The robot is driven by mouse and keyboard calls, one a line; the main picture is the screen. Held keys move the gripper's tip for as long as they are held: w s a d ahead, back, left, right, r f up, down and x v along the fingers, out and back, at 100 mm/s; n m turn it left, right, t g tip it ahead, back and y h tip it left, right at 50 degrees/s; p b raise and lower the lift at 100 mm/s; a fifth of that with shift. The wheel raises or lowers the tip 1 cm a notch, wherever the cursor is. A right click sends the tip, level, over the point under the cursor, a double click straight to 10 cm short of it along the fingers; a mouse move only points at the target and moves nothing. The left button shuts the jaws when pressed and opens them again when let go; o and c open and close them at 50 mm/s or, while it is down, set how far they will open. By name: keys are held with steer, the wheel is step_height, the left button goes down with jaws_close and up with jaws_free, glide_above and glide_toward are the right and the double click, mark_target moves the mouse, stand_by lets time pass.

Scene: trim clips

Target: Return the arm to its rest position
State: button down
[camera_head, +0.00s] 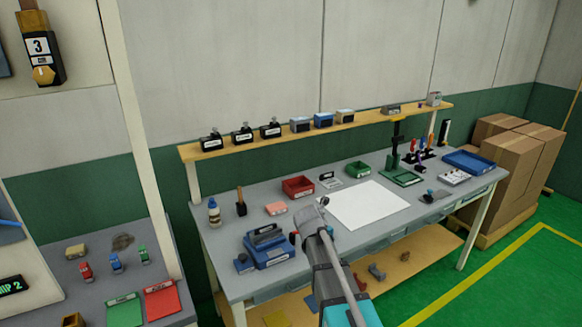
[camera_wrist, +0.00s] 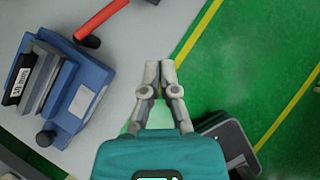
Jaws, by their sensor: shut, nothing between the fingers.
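My gripper (camera_wrist: 160,68) shows in the wrist view with its two grey fingers together and nothing between them. Below the fingers, the view shows the grey bench top's edge and the green floor. My arm (camera_head: 325,262) reaches up from the bottom of the head view, in front of the bench's front edge. I cannot clearly make out the fingertips in the head view. A blue fixture with a label (camera_wrist: 65,90) lies to the left of the fingers, apart from them; it also shows in the head view (camera_head: 268,250).
A red-handled tool (camera_wrist: 100,18) lies beside the fixture. The grey bench (camera_head: 222,262) holds a white sheet (camera_head: 365,206), a red bin (camera_head: 298,187), a green bin (camera_head: 358,170) and a blue tray (camera_head: 468,163). Cardboard boxes (camera_head: 518,160) stand right. Green floor (camera_head: 500,285) is open at lower right.

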steer(key=s+f+m+g+y, duration=0.2)
steer(key=s+m+g, duration=0.1)
steer(key=s+m, duration=0.9)
steer(key=s+d+f+m+g+y, duration=0.1)
steer(key=s+f+m+g, duration=0.1)
steer(key=s+m, duration=1)
steer(key=m+g, duration=0.1)
steer(key=m, duration=0.5)
steer(key=shift+s+g+y, duration=0.4)
